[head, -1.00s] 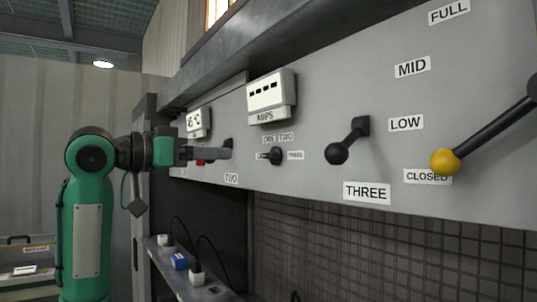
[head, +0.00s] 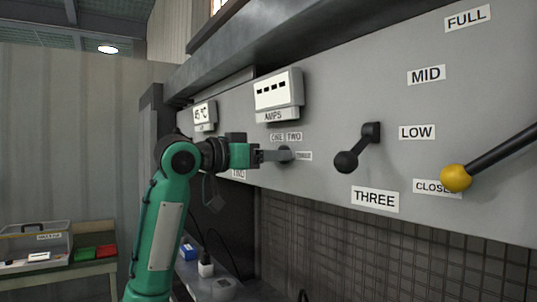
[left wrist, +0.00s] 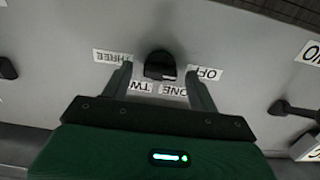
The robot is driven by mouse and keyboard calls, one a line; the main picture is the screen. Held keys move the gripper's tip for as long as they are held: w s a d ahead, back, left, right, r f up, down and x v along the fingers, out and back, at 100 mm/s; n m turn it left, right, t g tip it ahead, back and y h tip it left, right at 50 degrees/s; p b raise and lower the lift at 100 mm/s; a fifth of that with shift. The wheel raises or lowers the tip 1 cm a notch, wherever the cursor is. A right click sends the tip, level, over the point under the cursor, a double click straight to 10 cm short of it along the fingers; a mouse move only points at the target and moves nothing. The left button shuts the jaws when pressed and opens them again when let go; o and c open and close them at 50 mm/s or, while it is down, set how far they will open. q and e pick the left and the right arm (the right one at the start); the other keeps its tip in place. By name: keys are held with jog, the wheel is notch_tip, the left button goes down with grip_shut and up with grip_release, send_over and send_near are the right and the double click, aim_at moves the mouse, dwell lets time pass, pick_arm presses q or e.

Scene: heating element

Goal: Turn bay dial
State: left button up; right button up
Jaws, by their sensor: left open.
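The bay dial (left wrist: 160,66) is a small black knob on the grey panel, with labels OFF, ONE, TWO and THREE around it. In the left wrist view it sits between and just beyond the tips of my left gripper (left wrist: 160,72), whose fingers are open on either side of it. In the head view my left gripper (head: 283,156) is at the dial, below the AMPS meter (head: 278,95), and its fingers cover most of the knob. Whether the fingers touch the knob cannot be told. My right gripper is not in view.
Right of the dial, a black lever (head: 346,161) sticks out above the THREE label, and a yellow-knobbed lever (head: 456,178) stands by CLOSED. A shelf with plugs (head: 205,268) is below, and a side table with trays (head: 80,252) is at far left.

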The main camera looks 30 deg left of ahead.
pick_arm(q)
jog(key=c, duration=1)
jog(key=shift+m, duration=0.3)
jog(key=shift+s+m+p, duration=0.1)
jog(key=shift+m+p, duration=2.25)
jog(key=shift+m, duration=3.45)
jog(key=o, duration=1)
